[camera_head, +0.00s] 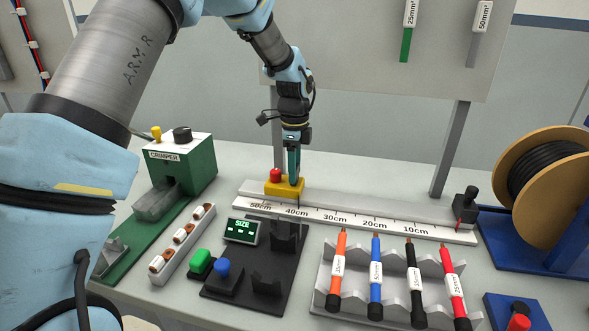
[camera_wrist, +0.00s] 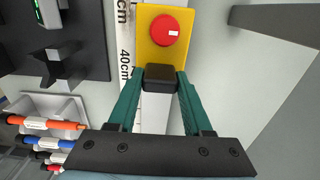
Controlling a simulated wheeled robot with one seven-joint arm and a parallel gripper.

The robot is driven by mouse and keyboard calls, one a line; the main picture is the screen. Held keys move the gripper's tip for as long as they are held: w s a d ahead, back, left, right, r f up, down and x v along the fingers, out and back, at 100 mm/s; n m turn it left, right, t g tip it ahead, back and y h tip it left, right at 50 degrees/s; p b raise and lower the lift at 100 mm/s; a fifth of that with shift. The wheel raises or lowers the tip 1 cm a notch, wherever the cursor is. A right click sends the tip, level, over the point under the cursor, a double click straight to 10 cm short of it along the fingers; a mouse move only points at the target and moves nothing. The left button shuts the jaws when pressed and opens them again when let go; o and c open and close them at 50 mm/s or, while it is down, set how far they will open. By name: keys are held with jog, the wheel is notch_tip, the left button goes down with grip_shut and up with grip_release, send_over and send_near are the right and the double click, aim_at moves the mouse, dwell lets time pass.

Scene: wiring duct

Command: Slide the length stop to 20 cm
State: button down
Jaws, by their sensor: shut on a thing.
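The length stop (camera_head: 285,187) is a yellow block with a red knob (camera_head: 275,175) on the white ruler rail (camera_head: 350,219). It sits at the left part of the scale, between the 50cm and 40cm marks, close to 40cm. My gripper (camera_head: 293,180) points down onto the stop. In the wrist view, the teal fingers (camera_wrist: 161,80) are closed on a dark post on the yellow block (camera_wrist: 150,57), beside the red knob (camera_wrist: 166,31). The 20cm mark (camera_head: 375,223) lies farther right along the rail, with that stretch clear.
A dark clamp block (camera_head: 466,206) stands at the rail's right end. In front is a grey rack (camera_head: 322,293) with several coloured cables. A green crimper (camera_head: 187,165) stands left, a size display (camera_head: 241,230) front left, and a cable spool (camera_head: 545,190) right.

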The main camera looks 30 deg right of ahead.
jog(key=s+d, duration=1.3)
jog(key=d, duration=0.1)
jog(key=shift+s+d, duration=0.35)
jog(key=shift+c, duration=1.6)
grip_release()
notch_tip(320, 180, up, 11)
jog(key=b, duration=0.2)
jog(key=shift+b, duration=0.3)
